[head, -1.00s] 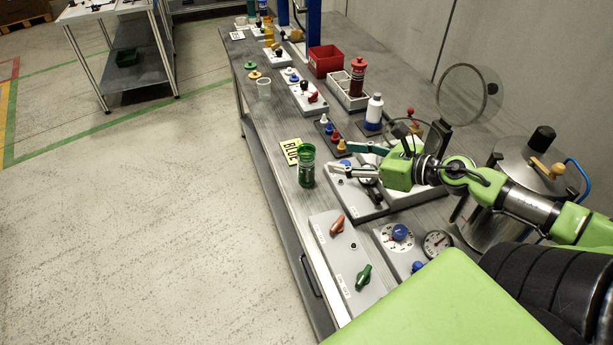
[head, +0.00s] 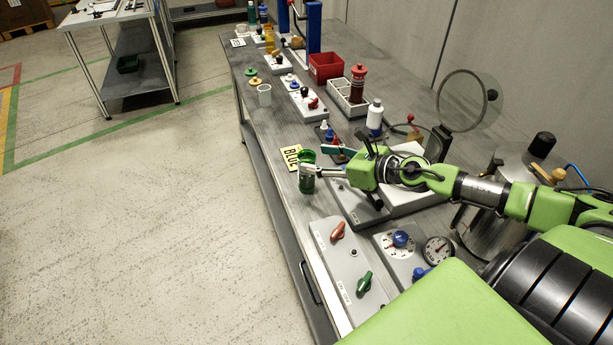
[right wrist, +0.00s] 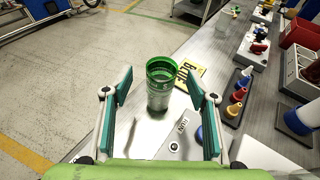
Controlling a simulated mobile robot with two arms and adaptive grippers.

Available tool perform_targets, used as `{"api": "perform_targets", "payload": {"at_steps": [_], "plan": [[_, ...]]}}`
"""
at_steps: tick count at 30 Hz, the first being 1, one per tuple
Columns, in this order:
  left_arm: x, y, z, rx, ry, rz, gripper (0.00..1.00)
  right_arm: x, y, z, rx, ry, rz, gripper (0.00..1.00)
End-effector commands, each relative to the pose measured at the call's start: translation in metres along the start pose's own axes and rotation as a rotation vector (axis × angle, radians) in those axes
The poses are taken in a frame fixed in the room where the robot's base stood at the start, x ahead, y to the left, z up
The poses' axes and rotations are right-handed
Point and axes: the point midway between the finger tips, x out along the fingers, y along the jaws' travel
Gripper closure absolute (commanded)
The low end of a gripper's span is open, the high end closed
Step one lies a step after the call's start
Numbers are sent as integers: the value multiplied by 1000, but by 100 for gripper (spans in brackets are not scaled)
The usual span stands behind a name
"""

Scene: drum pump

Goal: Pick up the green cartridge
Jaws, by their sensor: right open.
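The green cartridge (head: 306,172) stands upright near the front edge of the workbench. In the right wrist view the green cartridge (right wrist: 159,84) shows its open round top, ahead of and between my fingers. My right gripper (head: 312,160) is open, with its fingers reaching toward the cartridge from the right; in the head view one finger overlaps it. In the right wrist view my right gripper (right wrist: 159,118) has a wide gap with nothing held, and I cannot tell whether a finger touches the cartridge. My left gripper is not in view.
A yellow BLUE sign (head: 291,157) lies just behind the cartridge. A panel with red and green handles (head: 350,262) lies nearer. Small coloured bottles (right wrist: 237,94) stand to the right. A white bottle (head: 374,116) and a red bin (head: 326,66) are farther back.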

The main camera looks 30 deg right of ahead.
Motion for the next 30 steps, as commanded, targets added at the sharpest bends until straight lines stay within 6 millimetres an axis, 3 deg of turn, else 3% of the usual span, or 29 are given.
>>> {"api": "perform_targets", "payload": {"at_steps": [5, 18, 27, 30], "plan": [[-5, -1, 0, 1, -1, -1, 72, 6, -2, 2, 1, -3, -2, 47], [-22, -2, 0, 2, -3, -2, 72, 49, -4, 0, 1, -2, -1, 47], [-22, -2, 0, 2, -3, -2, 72, 52, -4, -2, 0, 0, 0, 47], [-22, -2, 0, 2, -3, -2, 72, 52, -4, -2, 0, 0, 0, 70]]}}
